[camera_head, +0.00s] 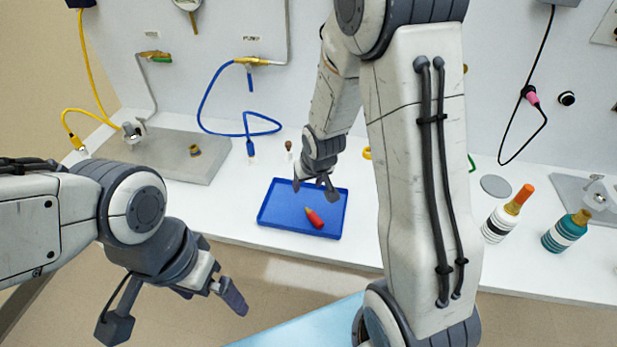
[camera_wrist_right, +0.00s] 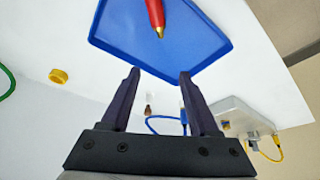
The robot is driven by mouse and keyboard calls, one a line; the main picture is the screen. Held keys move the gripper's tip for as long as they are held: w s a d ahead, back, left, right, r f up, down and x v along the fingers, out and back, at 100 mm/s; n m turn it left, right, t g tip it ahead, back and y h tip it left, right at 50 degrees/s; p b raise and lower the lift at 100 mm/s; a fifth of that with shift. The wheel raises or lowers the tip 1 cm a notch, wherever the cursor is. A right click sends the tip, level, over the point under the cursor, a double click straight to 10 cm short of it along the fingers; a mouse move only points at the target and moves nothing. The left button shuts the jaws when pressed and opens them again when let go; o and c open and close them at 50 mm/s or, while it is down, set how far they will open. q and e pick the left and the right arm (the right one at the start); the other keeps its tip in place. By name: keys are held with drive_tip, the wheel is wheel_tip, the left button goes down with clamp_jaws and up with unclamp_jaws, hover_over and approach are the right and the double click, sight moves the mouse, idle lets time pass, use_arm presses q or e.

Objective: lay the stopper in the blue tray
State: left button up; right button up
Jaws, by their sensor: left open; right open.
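The blue tray (camera_head: 275,222) lies on the white bench; it also fills the top of the right wrist view (camera_wrist_right: 110,35). A red piece with a yellowish tapered tip (camera_head: 315,219) lies in the tray, its tip also showing in the right wrist view (camera_wrist_right: 156,16). I cannot tell for sure whether it is the stopper. A small brown-topped piece (camera_head: 288,146) stands behind the tray. My right gripper (camera_head: 314,187) is open and empty over the tray's back part, apart from the red piece. My left gripper (camera_head: 174,311) is open and empty in front of the bench.
A white striped bottle (camera_head: 495,226) and a teal striped bottle (camera_head: 560,236) stand at the right. A grey plate (camera_head: 180,160) lies at the left. A blue hose (camera_head: 205,105) hangs on the back wall. A yellow ring (camera_wrist_right: 58,76) lies behind the tray.

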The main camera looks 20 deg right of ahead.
drive_tip(key=s+a+r+n+g+y, duration=0.1)
drive_tip(key=s+a+r+n+g, duration=0.15)
drive_tip(key=s+a+r, duration=0.4)
drive_tip(key=s+a+r+n+g, duration=0.1)
drive_tip(key=s+a+r+n, duration=0.25)
drive_tip(key=s+a, duration=0.55)
drive_tip(key=s+r+n+g, duration=0.1)
drive_tip(key=s+r, duration=0.2)
drive_tip(key=s, duration=0.7)
drive_tip(key=shift+n, duration=0.4)
